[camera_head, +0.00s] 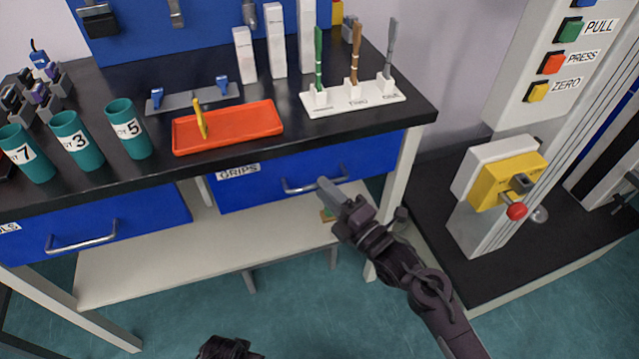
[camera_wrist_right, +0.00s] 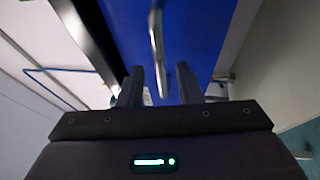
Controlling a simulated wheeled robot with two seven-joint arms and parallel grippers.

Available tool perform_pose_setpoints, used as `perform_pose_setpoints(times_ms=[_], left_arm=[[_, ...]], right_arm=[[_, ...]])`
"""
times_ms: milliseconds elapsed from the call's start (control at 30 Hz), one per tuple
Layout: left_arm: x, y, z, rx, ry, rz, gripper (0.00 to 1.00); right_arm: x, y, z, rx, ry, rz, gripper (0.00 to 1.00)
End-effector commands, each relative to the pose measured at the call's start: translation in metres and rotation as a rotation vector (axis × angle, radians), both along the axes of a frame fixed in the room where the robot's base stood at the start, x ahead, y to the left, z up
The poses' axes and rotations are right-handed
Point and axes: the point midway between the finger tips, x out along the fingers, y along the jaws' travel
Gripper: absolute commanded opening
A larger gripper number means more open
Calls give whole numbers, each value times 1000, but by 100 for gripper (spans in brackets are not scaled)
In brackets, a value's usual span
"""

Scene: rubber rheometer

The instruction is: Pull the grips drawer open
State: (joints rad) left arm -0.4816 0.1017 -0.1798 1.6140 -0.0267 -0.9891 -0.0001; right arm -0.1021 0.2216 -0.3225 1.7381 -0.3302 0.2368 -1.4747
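The grips drawer (camera_head: 250,193) is a blue front under the dark bench top, labelled GRIPS, and looks closed. Its silver bar handle (camera_head: 300,189) runs across the front. My right gripper (camera_head: 327,186) is at the right part of this handle. In the right wrist view, my right gripper's two fingers (camera_wrist_right: 159,76) are apart, and the handle (camera_wrist_right: 155,35) shows between them in the picture, with the blue drawer front (camera_wrist_right: 195,30) behind. I see no finger closed on it. A dark part at the bottom edge, apparently my left gripper (camera_head: 228,348), is mostly cut off.
A second blue drawer (camera_head: 130,220) with a handle is at the left. A pale shelf (camera_head: 150,275) lies below. On the bench top are teal cups, a red tray (camera_head: 250,125) and a white tool stand (camera_head: 380,98). A machine with a yellow block (camera_head: 495,182) stands right.

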Motion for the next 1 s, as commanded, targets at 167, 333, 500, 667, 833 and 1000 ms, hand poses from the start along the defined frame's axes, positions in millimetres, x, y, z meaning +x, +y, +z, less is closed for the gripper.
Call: perform_pose_setpoints(times_ms=[167, 333, 500, 667, 833, 1000], left_arm=[[0, 0, 0, 0, -1, 0, 27], [0, 0, 0, 0, -1, 0, 27], [0, 0, 0, 0, -1, -1, 27], [0, 0, 0, 0, -1, -1, 27], [0, 0, 0, 0, 0, -1, 27], [0, 0, 0, 0, 0, -1, 27]], right_arm=[[16, 14, 4, 1, 1, 0, 32], [21, 19, 4, -1, 2, 1, 32], [21, 19, 4, -1, 2, 1, 32], [21, 18, 4, -1, 2, 0, 15], [21, 18, 4, 0, 4, 0, 0], [21, 18, 4, 0, 4, 0, 0]])
